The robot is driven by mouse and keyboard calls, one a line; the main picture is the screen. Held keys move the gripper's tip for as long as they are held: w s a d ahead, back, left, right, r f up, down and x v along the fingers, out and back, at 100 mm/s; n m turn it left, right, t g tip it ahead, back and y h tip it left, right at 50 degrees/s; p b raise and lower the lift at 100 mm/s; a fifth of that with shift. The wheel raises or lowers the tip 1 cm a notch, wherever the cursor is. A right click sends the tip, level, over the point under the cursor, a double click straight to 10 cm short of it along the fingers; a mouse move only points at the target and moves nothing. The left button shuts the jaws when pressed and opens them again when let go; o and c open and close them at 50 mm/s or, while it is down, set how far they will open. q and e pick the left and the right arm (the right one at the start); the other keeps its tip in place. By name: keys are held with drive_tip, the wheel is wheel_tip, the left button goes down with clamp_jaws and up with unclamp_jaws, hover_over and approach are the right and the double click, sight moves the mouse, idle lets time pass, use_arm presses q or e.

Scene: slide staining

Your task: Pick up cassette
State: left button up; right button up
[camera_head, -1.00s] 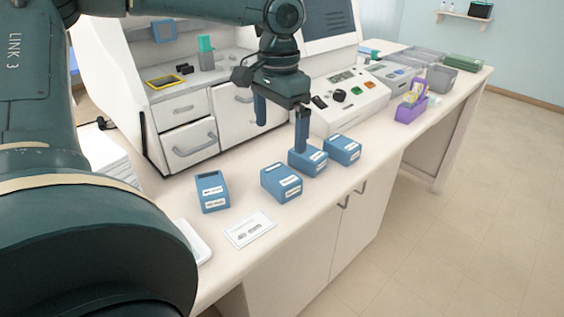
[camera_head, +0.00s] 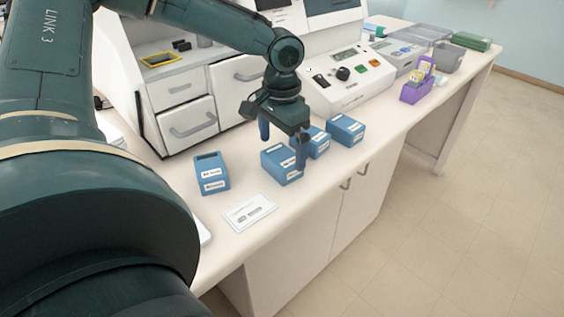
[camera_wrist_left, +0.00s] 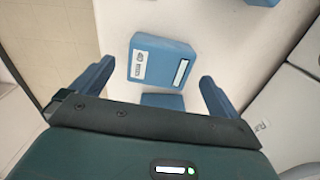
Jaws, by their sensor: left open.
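Several blue cassette boxes with white labels stand on the bench: a left one (camera_head: 211,174), a second one (camera_head: 277,161), a third one (camera_head: 319,144) and a right one (camera_head: 346,129). My left gripper (camera_head: 282,153) is open above the second box, with one finger crossing in front of its right side. In the left wrist view, a labelled blue box (camera_wrist_left: 158,62) lies between the open fingers (camera_wrist_left: 156,72), with clear gaps on both sides. Another blue box (camera_wrist_left: 162,101) is partly hidden by the gripper body. My right gripper is not in view.
A white printed card (camera_head: 250,212) lies at the bench's front edge. A control unit with knobs (camera_head: 347,75) and white drawers (camera_head: 187,121) stand behind. A purple holder (camera_head: 417,91) is to the right. Bare bench lies between the left box and the second box.

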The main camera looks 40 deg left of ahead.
sight(282, 156)
use_arm(q)
drive_tip(key=shift+f, duration=1.5)
drive_tip(key=shift+c, duration=0.3)
drive_tip(key=shift+w, duration=0.1)
drive_tip(key=c, duration=1.1)
